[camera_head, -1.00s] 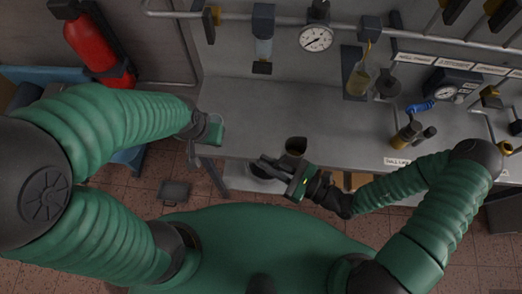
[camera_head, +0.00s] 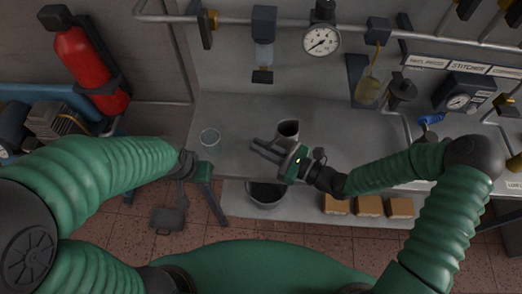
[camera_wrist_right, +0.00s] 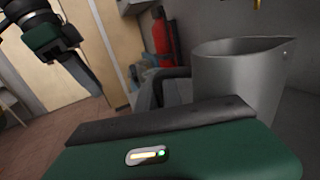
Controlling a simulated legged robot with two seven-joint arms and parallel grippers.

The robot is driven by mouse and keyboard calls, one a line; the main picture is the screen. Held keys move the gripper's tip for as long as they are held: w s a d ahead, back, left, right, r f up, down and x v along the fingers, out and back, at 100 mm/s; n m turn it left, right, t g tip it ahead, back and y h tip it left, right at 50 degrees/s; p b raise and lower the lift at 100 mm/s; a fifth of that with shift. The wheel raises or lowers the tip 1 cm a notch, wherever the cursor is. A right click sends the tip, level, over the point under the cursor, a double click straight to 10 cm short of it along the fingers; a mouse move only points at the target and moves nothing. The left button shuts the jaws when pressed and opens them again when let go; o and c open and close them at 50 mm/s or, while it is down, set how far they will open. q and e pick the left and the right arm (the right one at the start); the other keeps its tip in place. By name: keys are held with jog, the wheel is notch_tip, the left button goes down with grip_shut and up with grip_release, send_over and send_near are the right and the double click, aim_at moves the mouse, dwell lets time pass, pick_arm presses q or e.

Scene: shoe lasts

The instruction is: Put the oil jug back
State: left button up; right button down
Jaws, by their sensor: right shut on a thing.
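The oil jug (camera_head: 288,129) is a grey metal jug with an open top and a dark inside, seen over the left part of the grey bench. My right gripper (camera_head: 268,150) is shut on it from its near side; the grip itself is mostly hidden. In the right wrist view the jug (camera_wrist_right: 235,80) stands upright beyond the green gripper body, its spout to the right. I cannot tell whether its base touches the bench. My left gripper (camera_head: 183,170) hangs at the bench's left front corner, away from the jug; its jaws are unclear. It also shows in the right wrist view (camera_wrist_right: 90,80).
A dark bucket (camera_head: 266,194) and tan blocks (camera_head: 370,206) are on the lower shelf. A pipe with a gauge (camera_head: 321,40) runs along the back. Bench behind the jug is clear.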

jog(key=shift+w+f, duration=0.2)
jog(key=shift+f, duration=0.7)
jog(key=shift+w+f, duration=0.15)
jog(key=shift+f, duration=0.75)
jog(key=c, duration=1.5)
grip_release()
